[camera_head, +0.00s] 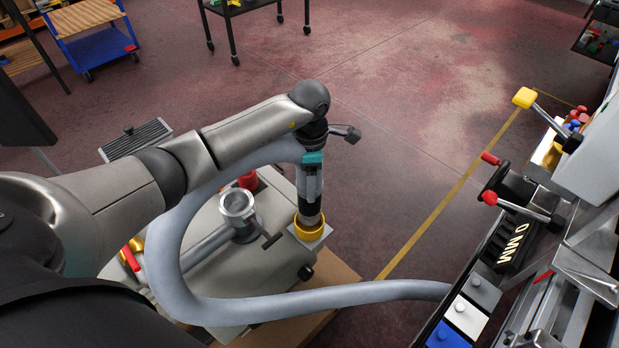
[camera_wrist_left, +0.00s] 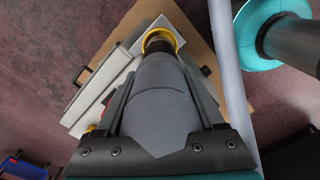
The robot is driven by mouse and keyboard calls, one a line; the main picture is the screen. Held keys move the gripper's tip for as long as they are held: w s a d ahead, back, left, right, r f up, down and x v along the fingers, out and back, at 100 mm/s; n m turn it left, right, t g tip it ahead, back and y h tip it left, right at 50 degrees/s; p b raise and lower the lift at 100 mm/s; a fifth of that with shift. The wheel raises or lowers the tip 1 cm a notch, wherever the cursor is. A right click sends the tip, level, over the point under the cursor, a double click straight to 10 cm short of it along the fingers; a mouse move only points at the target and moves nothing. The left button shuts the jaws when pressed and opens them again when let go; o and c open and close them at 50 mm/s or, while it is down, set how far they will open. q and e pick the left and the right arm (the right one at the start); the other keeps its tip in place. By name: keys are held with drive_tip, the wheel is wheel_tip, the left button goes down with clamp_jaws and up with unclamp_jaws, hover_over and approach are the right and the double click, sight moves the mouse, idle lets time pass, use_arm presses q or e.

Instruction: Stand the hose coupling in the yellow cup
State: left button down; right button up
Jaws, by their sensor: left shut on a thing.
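The yellow cup (camera_head: 311,233) is a short ring on a pale square base at the near right corner of a grey machine; it also shows in the wrist view (camera_wrist_left: 175,38). The grey hose coupling (camera_wrist_left: 160,95) is upright, its dark lower end inside the outline of the cup's mouth. How deep it sits is hidden. My left gripper (camera_head: 310,190) points down above the cup, shut on the coupling, with one finger on each side in the wrist view. My right gripper is not in view.
A thick grey hose (camera_head: 180,265) loops around the left of the machine and runs right. A metal port with a handle (camera_head: 238,205) and a red part (camera_head: 248,181) stand left of the cup. A panel with levers (camera_head: 510,195) is at the right.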

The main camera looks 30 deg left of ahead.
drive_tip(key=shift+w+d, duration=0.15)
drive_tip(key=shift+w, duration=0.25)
use_arm(q)
drive_tip(key=shift+f, duration=0.1)
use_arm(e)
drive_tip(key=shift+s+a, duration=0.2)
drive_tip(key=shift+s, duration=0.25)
use_arm(q)
drive_tip(key=shift+f+b, duration=0.25)
drive_tip(key=shift+b, duration=0.05)
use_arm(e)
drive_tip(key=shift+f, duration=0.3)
use_arm(q)
drive_tip(key=shift+c, duration=1.8)
unclamp_jaws()
drive_tip(key=o, duration=0.4)
drive_tip(key=shift+c, duration=0.2)
